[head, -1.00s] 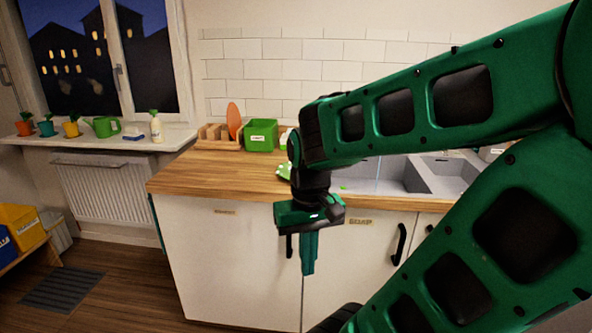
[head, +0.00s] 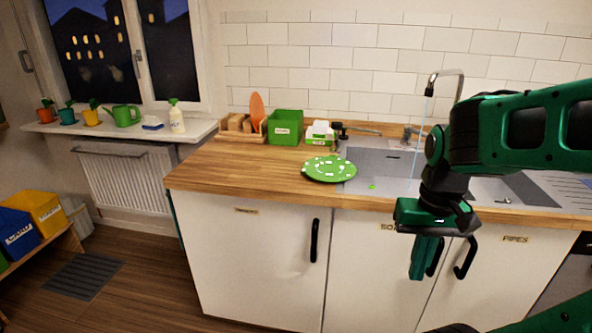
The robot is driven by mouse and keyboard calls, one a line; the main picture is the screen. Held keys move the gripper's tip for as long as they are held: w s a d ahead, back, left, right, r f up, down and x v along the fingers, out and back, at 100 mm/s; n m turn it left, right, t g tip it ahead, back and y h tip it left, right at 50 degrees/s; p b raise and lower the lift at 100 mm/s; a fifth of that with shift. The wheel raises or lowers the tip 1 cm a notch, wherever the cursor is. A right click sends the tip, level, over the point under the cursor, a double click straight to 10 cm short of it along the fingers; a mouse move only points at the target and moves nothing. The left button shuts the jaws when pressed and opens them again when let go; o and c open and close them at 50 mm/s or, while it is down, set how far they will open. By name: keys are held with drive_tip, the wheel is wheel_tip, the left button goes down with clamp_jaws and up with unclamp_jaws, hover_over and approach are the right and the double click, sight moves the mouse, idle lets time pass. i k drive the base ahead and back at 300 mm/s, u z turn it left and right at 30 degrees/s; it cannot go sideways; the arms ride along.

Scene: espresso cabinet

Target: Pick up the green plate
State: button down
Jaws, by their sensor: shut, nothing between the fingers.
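The green plate (head: 329,169) with white marks around its rim lies on the wooden countertop, just left of the sink, near the front edge. Its right edge is at the sink's rim. My gripper (head: 420,276) hangs pointing down in front of the cabinet doors, to the right of the plate and lower than the countertop. Its fingers are together and hold nothing.
Behind the plate stand a green bin (head: 286,128), a wooden rack (head: 240,136) with an orange board, and a small green-and-white box (head: 320,133). The sink (head: 385,160) and its tall tap (head: 444,75) are to the right. The counter (head: 225,170) left of the plate is bare.

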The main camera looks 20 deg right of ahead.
sight(331, 169)
drive_tip(key=z, duration=0.05)
drive_tip(key=i, duration=1)
drive_tip(key=u, duration=0.05)
